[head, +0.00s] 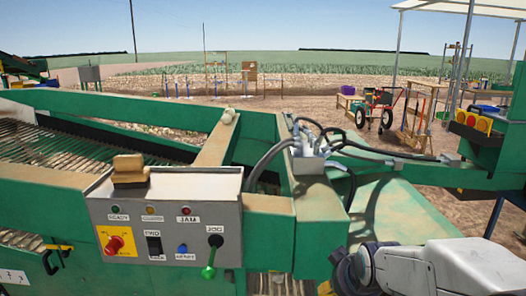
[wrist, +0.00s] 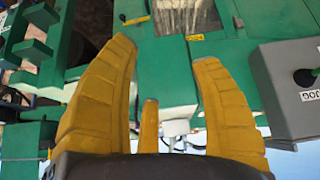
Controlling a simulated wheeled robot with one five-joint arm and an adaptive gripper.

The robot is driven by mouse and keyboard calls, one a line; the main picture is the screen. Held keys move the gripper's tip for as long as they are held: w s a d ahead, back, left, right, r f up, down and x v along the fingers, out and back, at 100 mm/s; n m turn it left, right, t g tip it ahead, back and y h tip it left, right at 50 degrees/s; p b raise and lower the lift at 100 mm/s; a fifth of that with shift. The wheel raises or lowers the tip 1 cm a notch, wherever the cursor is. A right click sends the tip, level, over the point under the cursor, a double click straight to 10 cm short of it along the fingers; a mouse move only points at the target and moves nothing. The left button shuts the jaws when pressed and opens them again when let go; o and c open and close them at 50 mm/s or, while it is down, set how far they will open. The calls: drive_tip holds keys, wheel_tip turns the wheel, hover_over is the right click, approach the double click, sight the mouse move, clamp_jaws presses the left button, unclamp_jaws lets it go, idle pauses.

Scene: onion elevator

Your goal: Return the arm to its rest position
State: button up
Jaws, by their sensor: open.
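My gripper (wrist: 165,68) shows in the wrist view with its yellow fingers spread apart and nothing between them. The green machine frame lies beyond the fingers, and I cannot tell the distance. In the head view my grey and white arm (head: 440,268) reaches in at the lower right. The gripper's fingers are mostly out of the head view, with only a bit of yellow at the bottom edge.
A grey control box (head: 165,215) with a red knob, switches and a green-tipped JOG lever stands left of my arm. A tan block (head: 130,172) sits on top of it. Hydraulic hoses (head: 310,140) and a green beam (head: 400,165) lie beyond my arm.

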drive_tip(key=s+r+g+p, duration=0.1)
drive_tip(key=s+r+p, duration=0.3)
drive_tip(key=s, duration=0.7)
drive_tip(key=s+r+g+p, duration=0.2)
drive_tip(key=s+r+p, duration=0.2)
drive_tip(key=s, duration=0.7)
wheel_tip(320, 180, up, 2)
drive_tip(key=shift+s+r+m, duration=0.25)
drive_tip(key=shift+s+m, duration=0.05)
drive_tip(key=shift+m, duration=0.1)
